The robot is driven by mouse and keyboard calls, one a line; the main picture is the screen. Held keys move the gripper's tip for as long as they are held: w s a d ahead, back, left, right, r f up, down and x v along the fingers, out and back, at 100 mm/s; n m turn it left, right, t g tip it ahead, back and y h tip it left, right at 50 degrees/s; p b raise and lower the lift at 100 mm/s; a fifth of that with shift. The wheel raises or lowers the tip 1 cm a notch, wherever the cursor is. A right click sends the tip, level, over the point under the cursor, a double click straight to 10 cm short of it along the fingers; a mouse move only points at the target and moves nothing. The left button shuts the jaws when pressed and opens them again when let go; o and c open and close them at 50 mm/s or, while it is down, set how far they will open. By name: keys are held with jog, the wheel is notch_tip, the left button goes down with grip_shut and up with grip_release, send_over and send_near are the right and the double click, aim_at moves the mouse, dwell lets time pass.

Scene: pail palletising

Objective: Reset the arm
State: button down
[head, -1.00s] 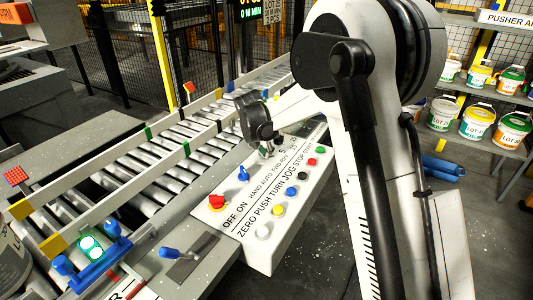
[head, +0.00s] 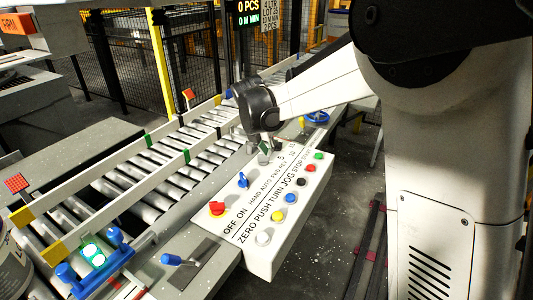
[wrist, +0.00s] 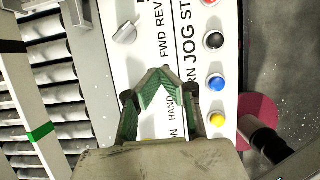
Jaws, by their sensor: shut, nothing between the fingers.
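My gripper (head: 264,150) is over the far part of the white control panel (head: 262,252) in the head view. In the wrist view its green-lined fingers (wrist: 164,72) meet at the tips and hold nothing. The panel lettering shows beneath and between them. The gap between fingertips and panel is hard to judge. A silver selector switch (wrist: 124,33) lies up and left of the fingertips, and a blue button (wrist: 216,83) lies to their right. My arm reaches in from the upper right of the head view.
A roller conveyor (head: 150,195) with side rails runs left of the panel. A red knob (head: 217,208) and a blue switch (head: 243,180) stand up from the panel. A blue handwheel (head: 316,117) is beyond it. Speckled open floor (head: 335,215) lies right of the panel.

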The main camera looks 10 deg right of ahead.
jog(key=shift+s, duration=0.1)
jog(key=s+d+r+m+t+y, duration=0.1)
jog(key=s+d+r+m, duration=0.2)
jog(key=s+r+m, duration=0.35)
jog(key=s+d+r+m+t+y, duration=0.1)
jog(key=s+d+r+m, duration=0.2)
jog(key=s+m, duration=0.6)
jog(key=s+d+f+m+t, duration=0.1)
jog(key=s+m, duration=0.5)
jog(key=s, duration=0.3)
jog(key=s+d+f+m, duration=0.1)
jog(key=s+f+m, duration=0.1)
jog(key=s+m, duration=0.5)
jog(key=s, duration=0.3)
jog(key=shift+d+t+y, duration=0.4)
